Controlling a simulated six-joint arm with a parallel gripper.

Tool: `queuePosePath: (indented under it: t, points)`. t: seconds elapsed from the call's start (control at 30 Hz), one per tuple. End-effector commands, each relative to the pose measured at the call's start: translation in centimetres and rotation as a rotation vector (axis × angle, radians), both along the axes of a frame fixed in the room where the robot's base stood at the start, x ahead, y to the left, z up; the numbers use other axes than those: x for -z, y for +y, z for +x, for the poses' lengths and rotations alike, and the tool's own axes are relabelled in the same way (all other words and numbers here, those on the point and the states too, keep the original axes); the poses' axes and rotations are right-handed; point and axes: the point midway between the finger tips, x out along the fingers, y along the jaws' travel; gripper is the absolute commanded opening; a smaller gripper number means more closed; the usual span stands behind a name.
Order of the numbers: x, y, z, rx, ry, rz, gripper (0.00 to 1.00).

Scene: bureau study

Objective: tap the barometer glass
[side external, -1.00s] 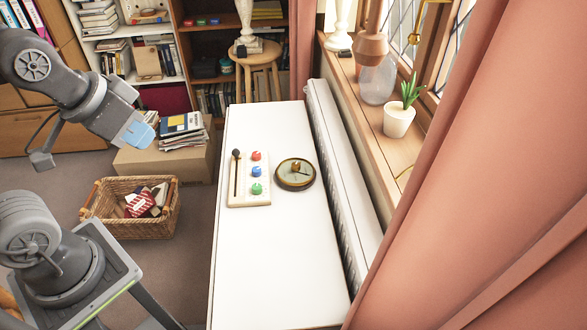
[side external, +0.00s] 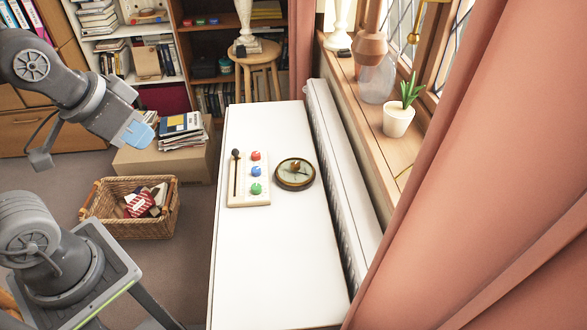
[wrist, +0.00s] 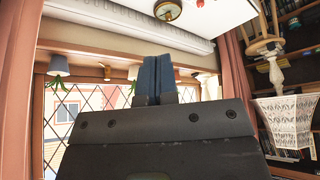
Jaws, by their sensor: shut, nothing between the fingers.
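The barometer (side external: 295,174) is a round dial with a dark rim, lying face up on the white table (side external: 285,250). It also shows at the top of the wrist view (wrist: 168,9), upside down and partly cut off by the edge. My gripper (side external: 139,133) is in the air at the left, well apart from the barometer and off the table's left side. In the wrist view its blue fingers (wrist: 157,77) are together with nothing between them.
A cream board (side external: 249,190) with a slider and red, blue and green knobs lies just left of the barometer. A white radiator (side external: 340,170) runs along the table's right side. A wicker basket (side external: 130,225) is on the floor. The table's front half is clear.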

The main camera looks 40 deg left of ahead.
Motion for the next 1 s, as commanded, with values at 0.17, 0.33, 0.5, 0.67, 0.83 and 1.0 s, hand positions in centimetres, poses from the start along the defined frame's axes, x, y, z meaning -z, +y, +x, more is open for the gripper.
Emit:
queuePosePath:
  t: [0.17,0.33,0.5,0.67,0.83,1.0]
  points:
    - [0.0,0.0,0.0,0.000,0.000,0.000,0.00]
    - [0.0,0.0,0.1,-0.001,0.001,0.000,0.00]
    - [-0.6,0.1,1.5,-0.027,0.021,-0.012,0.00]
    - [-1.5,0.2,4.9,-0.091,0.069,-0.041,0.00]
    - [-1.8,0.4,9.7,-0.177,0.126,-0.076,0.00]
    - [-1.0,0.7,14.6,-0.264,0.181,-0.105,0.00]
